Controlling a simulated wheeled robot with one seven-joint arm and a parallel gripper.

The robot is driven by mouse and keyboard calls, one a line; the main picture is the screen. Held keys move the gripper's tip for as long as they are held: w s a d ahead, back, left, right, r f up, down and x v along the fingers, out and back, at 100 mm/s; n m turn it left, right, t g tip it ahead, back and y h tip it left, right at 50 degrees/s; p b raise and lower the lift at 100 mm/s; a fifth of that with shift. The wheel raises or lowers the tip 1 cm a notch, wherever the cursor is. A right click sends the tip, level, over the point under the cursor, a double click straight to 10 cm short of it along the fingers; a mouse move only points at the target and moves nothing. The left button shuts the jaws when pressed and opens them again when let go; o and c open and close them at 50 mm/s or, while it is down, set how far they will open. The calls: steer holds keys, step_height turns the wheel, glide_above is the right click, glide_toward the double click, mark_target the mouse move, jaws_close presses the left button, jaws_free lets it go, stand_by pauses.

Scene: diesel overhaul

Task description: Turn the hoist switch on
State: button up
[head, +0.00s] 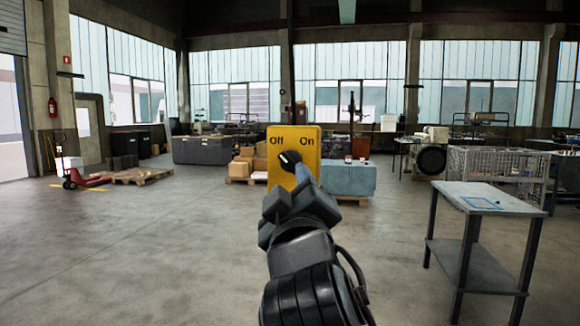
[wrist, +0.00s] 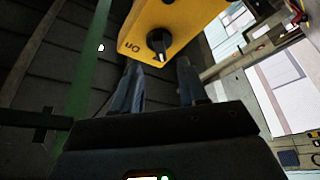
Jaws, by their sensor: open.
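The hoist switch is a yellow box (head: 309,140) ahead of me, marked "Off" at upper left and "On" at upper right. Its round black knob (head: 290,160) has a white mark that points up and left, toward "Off". The box also shows at the top of the wrist view (wrist: 185,20), with the knob (wrist: 158,42) on its face. My gripper (wrist: 157,75) is open, its two fingers apart and pointing at the box, with the knob beyond the gap between them. No contact with the knob is visible. In the head view my gripper (head: 301,178) covers the box's lower part.
A grey metal table (head: 487,197) stands at the right, with a wire cage (head: 497,163) behind it. Boxes on pallets (head: 247,163) and a blue-grey block (head: 349,180) stand beyond the switch. A red pallet jack (head: 70,178) is at far left. The floor at left is clear.

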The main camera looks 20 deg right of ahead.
mark_target(290, 165)
steer(key=shift+p+x, duration=0.85)
steer(key=shift+x, duration=2.35)
steer(key=shift+f, duration=0.1)
steer(key=shift+c, duration=0.4)
jaws_close()
